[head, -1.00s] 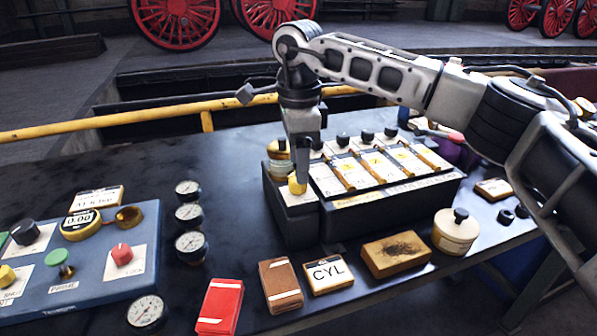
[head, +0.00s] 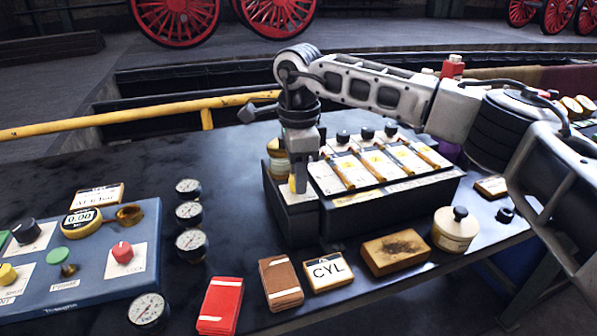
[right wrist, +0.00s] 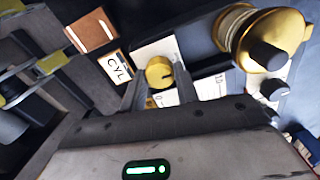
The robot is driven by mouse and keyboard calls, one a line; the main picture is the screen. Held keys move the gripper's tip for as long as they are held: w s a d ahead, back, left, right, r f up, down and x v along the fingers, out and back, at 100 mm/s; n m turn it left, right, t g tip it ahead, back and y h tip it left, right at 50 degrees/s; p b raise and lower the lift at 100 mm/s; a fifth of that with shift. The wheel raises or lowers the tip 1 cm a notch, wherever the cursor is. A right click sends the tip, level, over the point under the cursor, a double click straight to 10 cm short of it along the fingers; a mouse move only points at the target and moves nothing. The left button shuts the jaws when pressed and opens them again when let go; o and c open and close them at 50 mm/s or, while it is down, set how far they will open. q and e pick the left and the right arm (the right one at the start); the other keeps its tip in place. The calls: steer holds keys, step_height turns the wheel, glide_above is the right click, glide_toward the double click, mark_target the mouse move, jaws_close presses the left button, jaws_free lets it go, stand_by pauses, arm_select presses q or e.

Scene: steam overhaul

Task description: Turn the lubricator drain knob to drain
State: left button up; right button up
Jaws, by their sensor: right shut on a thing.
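The lubricator (head: 390,208) is a dark box on the bench with a pale sloped panel of several strips and black knobs along its back edge. The brass-yellow drain knob (head: 292,184) is on its left end, mostly hidden by my right gripper (head: 300,186). In the right wrist view the round knob (right wrist: 159,72) sits between the two fingertips (right wrist: 159,80), on a white printed plate. My right gripper points down and is shut on the knob. I cannot read which mark the knob points to. My left gripper is not in view.
A blue control panel (head: 75,285) stands at the left, with several gauges (head: 189,242) beside it. Red (head: 220,306) and brown (head: 281,284) booklets, a CYL card (head: 327,270), a wooden block (head: 395,254) and a lidded pot (head: 455,230) line the front. A yellow rail (head: 110,120) runs behind.

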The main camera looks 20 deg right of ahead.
steer(key=shift+m, duration=0.3)
steer(key=m, duration=0.4)
steer(key=shift+b, duration=0.3)
steer(key=m, duration=0.5)
steer(key=shift+r, duration=0.1)
steer(key=m, duration=0.4)
steer(key=shift+m+b, duration=0.3)
steer(key=shift+b, duration=0.1)
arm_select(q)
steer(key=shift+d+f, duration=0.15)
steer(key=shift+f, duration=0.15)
arm_select(e)
steer(key=shift+m, duration=1.8)
steer(key=shift+r, duration=0.1)
steer(key=o, duration=1)
steer(key=shift+c, duration=0.2)
